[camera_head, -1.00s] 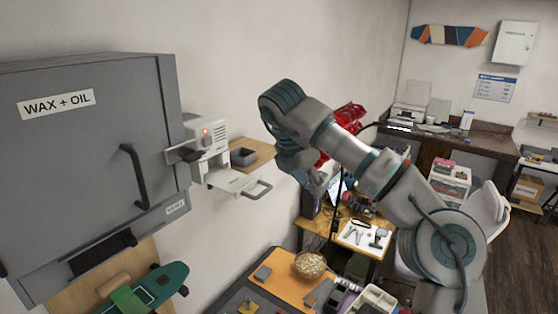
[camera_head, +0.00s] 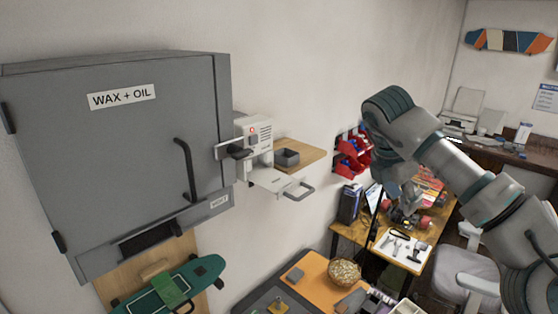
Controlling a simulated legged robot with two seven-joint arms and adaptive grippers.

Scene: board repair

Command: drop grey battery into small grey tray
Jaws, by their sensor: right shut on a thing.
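The small grey tray (camera_head: 287,158) is an open square box on a wooden wall shelf, right of a white machine. My right gripper (camera_head: 405,206) hangs from the arm at the right of the picture, pointing down, to the right of the tray and clear of it. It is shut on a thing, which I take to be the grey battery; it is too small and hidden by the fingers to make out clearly. My left gripper is not in view.
The white machine (camera_head: 258,138) has a red light and a tray-like plate with a handle (camera_head: 298,191) below the shelf (camera_head: 310,152). A grey "WAX + OIL" cabinet (camera_head: 110,170) fills the left. An orange mat (camera_head: 313,270) with a bowl (camera_head: 344,272) lies below. Open air separates gripper and shelf.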

